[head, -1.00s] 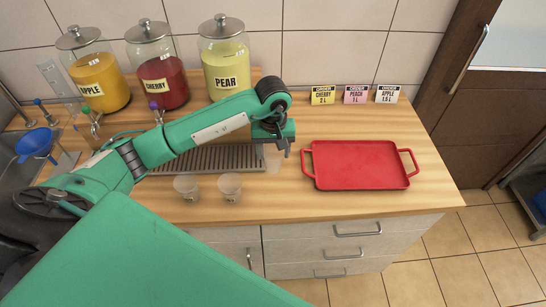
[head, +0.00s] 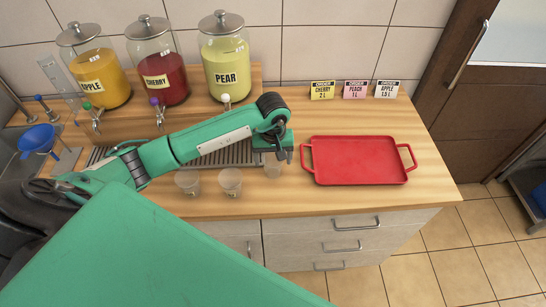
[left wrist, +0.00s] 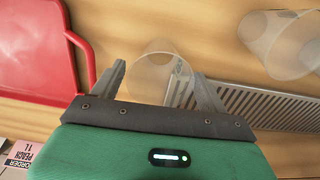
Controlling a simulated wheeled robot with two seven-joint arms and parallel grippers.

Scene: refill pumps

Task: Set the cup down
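A clear cup (head: 272,170) stands on the wooden counter, between the drip grate and the red tray. In the left wrist view the cup (left wrist: 152,75) lies between the two fingers of my left gripper (left wrist: 160,75). The fingers are spread, with a small gap showing on each side of the cup. In the head view my left gripper (head: 282,154) is right above the cup and partly hides it. My right gripper is not in view.
Two more clear cups (head: 187,182) (head: 230,182) stand to the left. A red tray (head: 360,160) is close on the right. Apple, cherry and pear jars (head: 224,60) stand behind, with order cards (head: 354,90) at the back right. The front counter strip is clear.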

